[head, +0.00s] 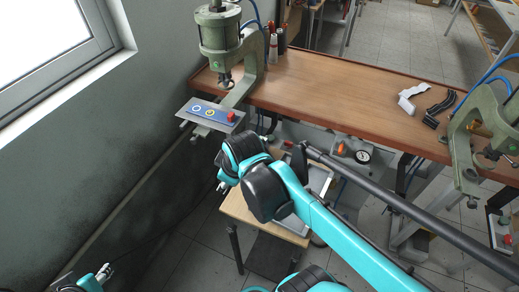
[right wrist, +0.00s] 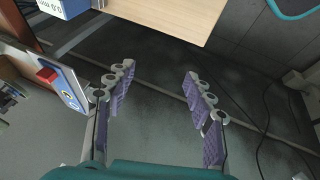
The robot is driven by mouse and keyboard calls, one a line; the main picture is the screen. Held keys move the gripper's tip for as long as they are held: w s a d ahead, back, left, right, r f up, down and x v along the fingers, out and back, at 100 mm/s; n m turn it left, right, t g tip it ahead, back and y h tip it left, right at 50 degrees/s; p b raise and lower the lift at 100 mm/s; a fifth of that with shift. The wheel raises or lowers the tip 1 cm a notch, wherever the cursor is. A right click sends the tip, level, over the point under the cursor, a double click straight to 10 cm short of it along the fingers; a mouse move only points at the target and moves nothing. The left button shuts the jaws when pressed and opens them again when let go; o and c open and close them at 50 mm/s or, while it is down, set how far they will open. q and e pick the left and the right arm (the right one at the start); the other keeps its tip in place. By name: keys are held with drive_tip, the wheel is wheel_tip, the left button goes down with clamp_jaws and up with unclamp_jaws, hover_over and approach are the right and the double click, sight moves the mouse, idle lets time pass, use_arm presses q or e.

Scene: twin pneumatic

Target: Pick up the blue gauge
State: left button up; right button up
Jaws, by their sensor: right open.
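A blue box with a white face and upside-down "0.0" lettering, which looks like the blue gauge (right wrist: 66,7), shows at the top left edge of the right wrist view, partly cut off. I cannot make it out in the head view. My right gripper (right wrist: 159,74) is open and empty, with purple finger pads spread apart over the floor; the gauge is beyond its fingers, up and to the left. In the head view my right gripper (head: 222,186) is mostly hidden by its wrist. My left gripper (head: 103,272) is at the bottom left, too small to judge.
A panel with rings and a red button (head: 212,112) juts from the left press (head: 222,40); it also shows in the right wrist view (right wrist: 66,82). A small wooden table (head: 236,208) stands below the workbench (head: 330,92). A second press (head: 485,135) is at right.

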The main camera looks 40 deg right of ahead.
drive_tip(key=w+d+r+n+g+p, duration=0.2)
drive_tip(key=w+d+n+g+p, duration=0.15)
drive_tip(key=w+d+n, duration=0.4)
drive_tip(key=n+g+p, duration=0.2)
drive_tip(key=n+p, duration=0.2)
drive_tip(key=n, duration=0.5)
approach(263, 142)
drive_tip(key=shift+y, duration=0.3)
drive_tip(key=f, duration=0.6)
drive_tip(key=shift+s+d+f, duration=0.1)
drive_tip(key=shift+d+f, duration=0.05)
drive_tip(key=shift+d, duration=0.05)
drive_tip(key=shift+d+f+n, duration=0.1)
drive_tip(key=shift+f+n, duration=0.15)
drive_tip(key=shift+f+b, duration=0.3)
drive_tip(key=shift+f, duration=0.1)
drive_tip(key=f, duration=0.2)
drive_tip(key=f+b, duration=0.1)
drive_tip(key=f, duration=0.1)
drive_tip(key=f+b, duration=0.1)
drive_tip(key=f, duration=0.1)
drive_tip(key=shift+w+a, duration=0.25)
drive_tip(key=shift+a, duration=0.1)
drive_tip(key=shift+f+b, duration=0.3)
drive_tip(key=shift+f, duration=0.15)
drive_tip(key=shift+r, duration=0.1)
drive_tip(key=c, duration=0.3)
clamp_jaws()
